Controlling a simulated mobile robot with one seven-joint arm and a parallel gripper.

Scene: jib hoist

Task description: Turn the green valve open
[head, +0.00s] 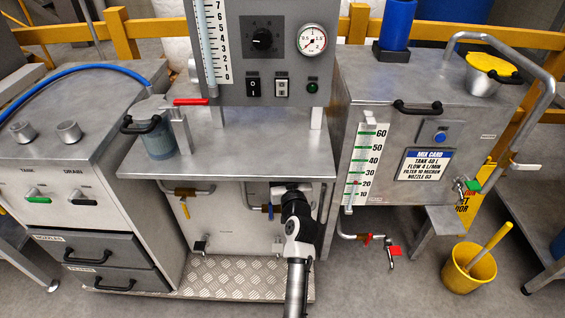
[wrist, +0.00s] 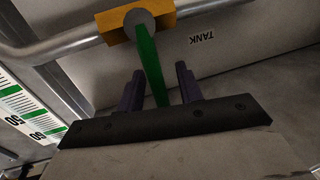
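The green valve's long green lever (wrist: 150,62) hangs from a round grey hub on a brass-yellow valve body (wrist: 112,28) in the wrist view. My gripper (wrist: 160,84) is open, with one dark finger on each side of the lever's free end. Gaps show on both sides, so neither finger appears to touch it. In the head view my gripper (head: 296,207) is below the steel worktop, in front of the pipework. It hides this valve there, and its fingertips are not clear.
A pipe (wrist: 60,45) runs along the panel beside the valve. The worktop (head: 240,164) overhangs above. Other green handles are on the left cabinet (head: 38,199) and right tank (head: 473,185).

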